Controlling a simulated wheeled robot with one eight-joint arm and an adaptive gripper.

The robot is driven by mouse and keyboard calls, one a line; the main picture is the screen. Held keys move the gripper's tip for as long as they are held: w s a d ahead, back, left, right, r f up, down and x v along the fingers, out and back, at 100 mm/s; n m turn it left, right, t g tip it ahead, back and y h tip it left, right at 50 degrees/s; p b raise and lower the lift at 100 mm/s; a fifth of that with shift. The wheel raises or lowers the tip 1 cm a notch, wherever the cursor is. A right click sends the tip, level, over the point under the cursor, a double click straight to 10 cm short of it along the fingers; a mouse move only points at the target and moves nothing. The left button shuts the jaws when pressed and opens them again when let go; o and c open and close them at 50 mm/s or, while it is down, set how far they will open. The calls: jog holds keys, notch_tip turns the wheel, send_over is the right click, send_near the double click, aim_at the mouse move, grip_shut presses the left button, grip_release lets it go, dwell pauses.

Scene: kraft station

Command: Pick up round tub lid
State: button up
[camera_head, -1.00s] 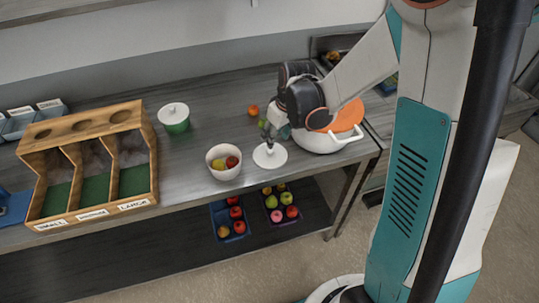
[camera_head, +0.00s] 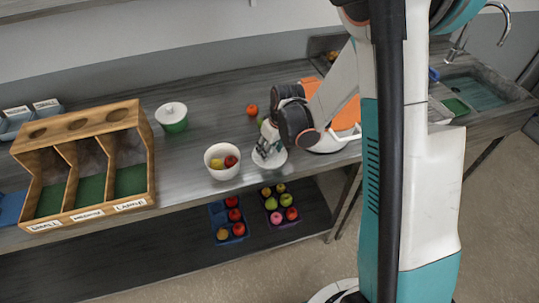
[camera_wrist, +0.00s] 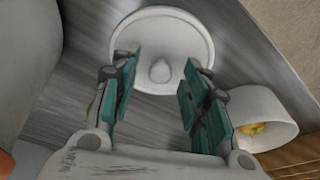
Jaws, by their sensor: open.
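The round tub lid (camera_head: 278,160) is a flat white disc on the grey counter, to the right of the white bowl. In the wrist view the lid (camera_wrist: 188,35) shows its round knob in the middle. My gripper (camera_head: 264,148) is over the lid and hides part of it in the head view. In the wrist view my gripper (camera_wrist: 158,75) is open, with its teal fingers apart on either side of the knob and nothing held between them. I cannot tell how high the fingertips are above the lid.
The white bowl (camera_head: 222,173) with fruit stands close left of the lid; it also shows in the wrist view (camera_wrist: 265,105). A white pot (camera_head: 325,145) is close right. A tomato (camera_head: 252,109) lies behind.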

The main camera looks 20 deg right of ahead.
jog(key=c, duration=0.8)
